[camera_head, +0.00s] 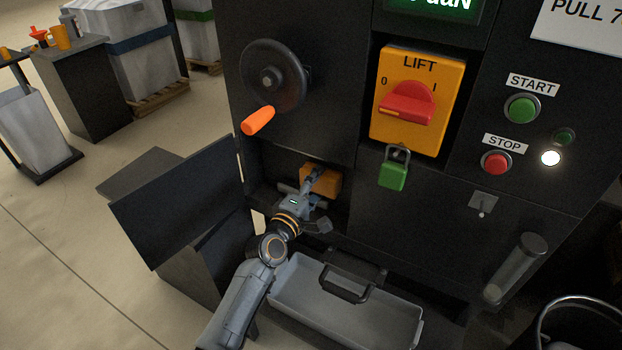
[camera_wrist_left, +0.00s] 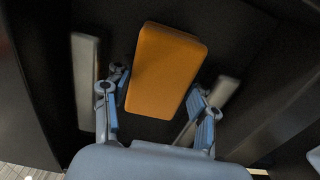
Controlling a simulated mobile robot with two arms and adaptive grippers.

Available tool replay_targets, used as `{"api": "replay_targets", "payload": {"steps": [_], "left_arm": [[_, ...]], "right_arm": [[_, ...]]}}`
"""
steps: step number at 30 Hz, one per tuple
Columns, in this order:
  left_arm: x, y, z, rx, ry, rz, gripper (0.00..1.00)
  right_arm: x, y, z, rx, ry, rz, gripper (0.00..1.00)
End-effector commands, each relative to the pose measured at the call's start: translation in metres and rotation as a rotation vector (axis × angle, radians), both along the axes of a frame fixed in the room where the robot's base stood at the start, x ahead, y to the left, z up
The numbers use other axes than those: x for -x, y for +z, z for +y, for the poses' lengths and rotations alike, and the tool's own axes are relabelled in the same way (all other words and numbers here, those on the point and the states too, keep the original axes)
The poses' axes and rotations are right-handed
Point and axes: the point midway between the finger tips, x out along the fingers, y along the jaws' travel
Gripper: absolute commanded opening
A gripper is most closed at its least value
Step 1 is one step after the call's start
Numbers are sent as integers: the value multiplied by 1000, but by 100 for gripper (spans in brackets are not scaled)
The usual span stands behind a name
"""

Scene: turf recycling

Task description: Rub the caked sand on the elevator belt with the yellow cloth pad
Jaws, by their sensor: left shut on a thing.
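The yellow cloth pad (camera_head: 328,181) looks orange-yellow and block-shaped. It is inside the open hatch of the black machine, and in the left wrist view the pad (camera_wrist_left: 168,70) fills the middle. My left gripper (camera_head: 312,187) reaches into the hatch and is shut on the pad. In the left wrist view its two blue-padded fingers (camera_wrist_left: 158,112) are on either side of the pad's near end. The elevator belt behind the pad is dark, and I cannot make out caked sand on it. My right gripper is not in view.
The hatch door (camera_head: 180,205) hangs open at the left. A grey tray (camera_head: 395,325) with a black handle is below the hatch. An orange-handled crank (camera_head: 258,121), a LIFT switch (camera_head: 416,100) and a green padlock (camera_head: 393,172) are above and right.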

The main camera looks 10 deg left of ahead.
Motion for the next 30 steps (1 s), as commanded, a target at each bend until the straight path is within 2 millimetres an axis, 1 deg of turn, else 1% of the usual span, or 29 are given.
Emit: {"api": "replay_targets", "payload": {"steps": [1,5,11,16,24,30], "left_arm": [[1,2,-6,3,-2,1,32],[4,2,-15,1,-2,-1,32],[6,1,-15,-2,-2,-2,32],[2,0,-6,-1,0,-3,32],[-8,0,15,-2,1,-4,33],[-10,1,21,-1,3,-5,33]], "right_arm": [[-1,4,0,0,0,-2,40],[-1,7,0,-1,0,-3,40],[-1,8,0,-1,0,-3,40],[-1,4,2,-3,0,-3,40],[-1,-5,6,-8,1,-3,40],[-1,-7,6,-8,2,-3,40]]}}
